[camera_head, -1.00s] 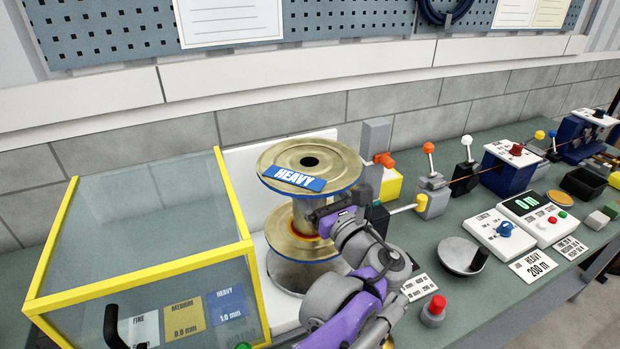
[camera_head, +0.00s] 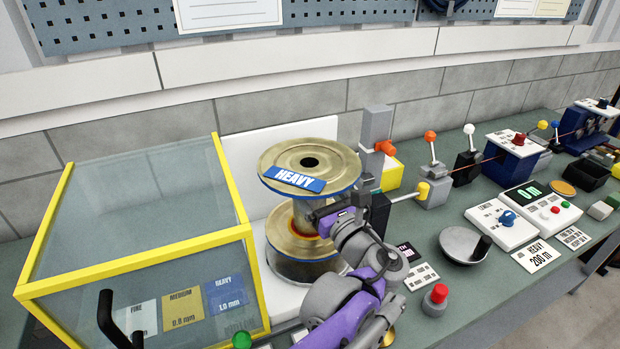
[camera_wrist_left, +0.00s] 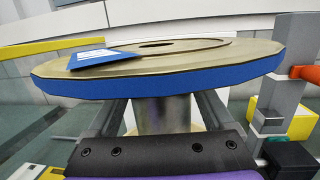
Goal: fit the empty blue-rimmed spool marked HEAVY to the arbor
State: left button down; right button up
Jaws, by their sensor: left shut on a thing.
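The spool (camera_head: 308,162) has tan-gold flanges, a blue rim and a blue HEAVY label on its top flange. Its hub looks bare, and it stands about upright in front of a white panel. In the left wrist view, the spool's upper flange (camera_wrist_left: 170,75) spans the picture above the gripper. My left gripper (camera_head: 322,212) is shut on the spool's hub between the two flanges. The lower flange is low over the bench; whether it touches what is below cannot be told. The arbor is hidden or cannot be picked out. My right gripper is not in view.
A yellow-framed clear case (camera_head: 140,268) stands close on the left. A grey post (camera_head: 377,140) with an orange lever stands just behind right of the spool. A round dish (camera_head: 462,245), a red button (camera_head: 435,298) and control boxes (camera_head: 502,228) lie to the right.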

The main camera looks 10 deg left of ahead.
pick_arm(q)
jog(key=shift+f+b, duration=0.45)
jog(key=shift+f, duration=0.5)
jog(key=shift+f+b, duration=1.4)
jog(key=shift+f, duration=0.85)
grip_release()
